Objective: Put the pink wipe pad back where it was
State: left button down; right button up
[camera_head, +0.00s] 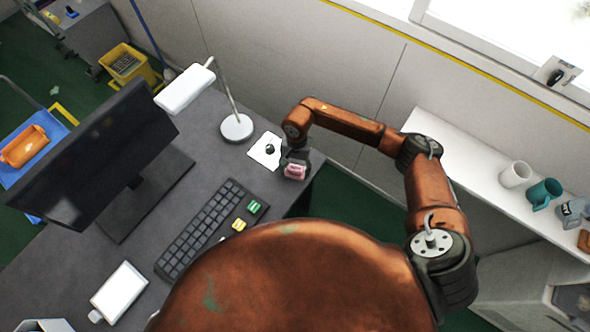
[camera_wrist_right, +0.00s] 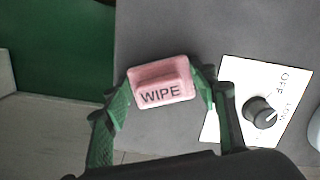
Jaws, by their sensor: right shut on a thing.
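The pink wipe pad (camera_head: 295,171) is at the right end of the grey desk (camera_head: 215,150), near the desk's edge. In the right wrist view the pad (camera_wrist_right: 161,83) shows the word WIPE and sits between the two green fingers of my right gripper (camera_wrist_right: 160,92). My right gripper (camera_head: 295,160) is shut on the pad by its sides. I cannot tell whether the pad touches the desk or hangs just above it. My left gripper is not in view.
A white plate with a black knob (camera_head: 266,150) lies beside my right gripper; the knob also shows in the wrist view (camera_wrist_right: 259,112). Green (camera_head: 253,206) and yellow (camera_head: 239,225) pads lie by the keyboard (camera_head: 205,232). A lamp base (camera_head: 237,127) stands behind. Mugs (camera_head: 515,174) stand on the right shelf.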

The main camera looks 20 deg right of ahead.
jog(key=o, duration=1.5)
jog(key=shift+o, duration=0.2)
notch_tip(320, 180, up, 12)
jog(key=w, duration=0.1)
jog(key=shift+w+d, duration=0.15)
jog(key=shift+d, duration=0.2)
